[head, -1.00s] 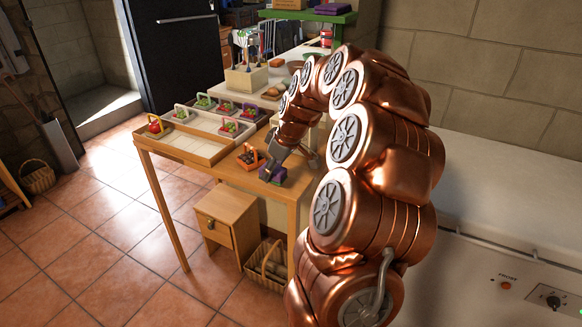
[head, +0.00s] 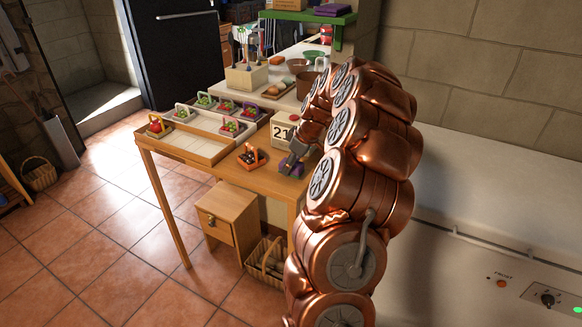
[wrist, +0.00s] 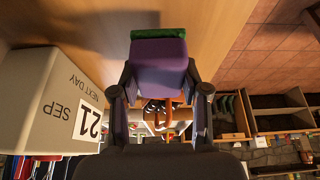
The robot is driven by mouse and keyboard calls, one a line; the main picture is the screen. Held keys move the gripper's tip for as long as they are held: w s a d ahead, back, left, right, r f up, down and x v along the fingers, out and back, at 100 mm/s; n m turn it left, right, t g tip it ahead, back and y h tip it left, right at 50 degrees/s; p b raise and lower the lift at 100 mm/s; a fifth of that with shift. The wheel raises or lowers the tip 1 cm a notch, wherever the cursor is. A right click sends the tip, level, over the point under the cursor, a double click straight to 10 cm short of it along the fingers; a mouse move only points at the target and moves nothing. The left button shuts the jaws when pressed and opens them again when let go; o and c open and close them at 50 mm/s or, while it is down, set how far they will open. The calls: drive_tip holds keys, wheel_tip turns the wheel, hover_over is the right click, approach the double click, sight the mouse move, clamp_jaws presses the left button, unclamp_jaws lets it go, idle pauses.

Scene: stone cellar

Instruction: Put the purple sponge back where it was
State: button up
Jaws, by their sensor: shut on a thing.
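The purple sponge (head: 291,169), with a green layer on one side, is at the right end of the wooden table (head: 200,166). In the wrist view the sponge (wrist: 158,62) sits between the two dark fingers of my gripper (wrist: 160,88), which are shut on its sides. In the head view my gripper (head: 292,159) reaches down over the sponge and hides part of it. I cannot tell whether the sponge touches the tabletop.
A date block (head: 283,130) reading 21 stands close behind my gripper; it also shows in the wrist view (wrist: 50,105). A sectioned tray (head: 190,147) and several small baskets fill the table's left part.

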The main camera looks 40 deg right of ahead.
drive_tip(key=shift+f, duration=0.8)
drive_tip(key=shift+f, duration=0.15)
drive_tip(key=o, duration=1.2)
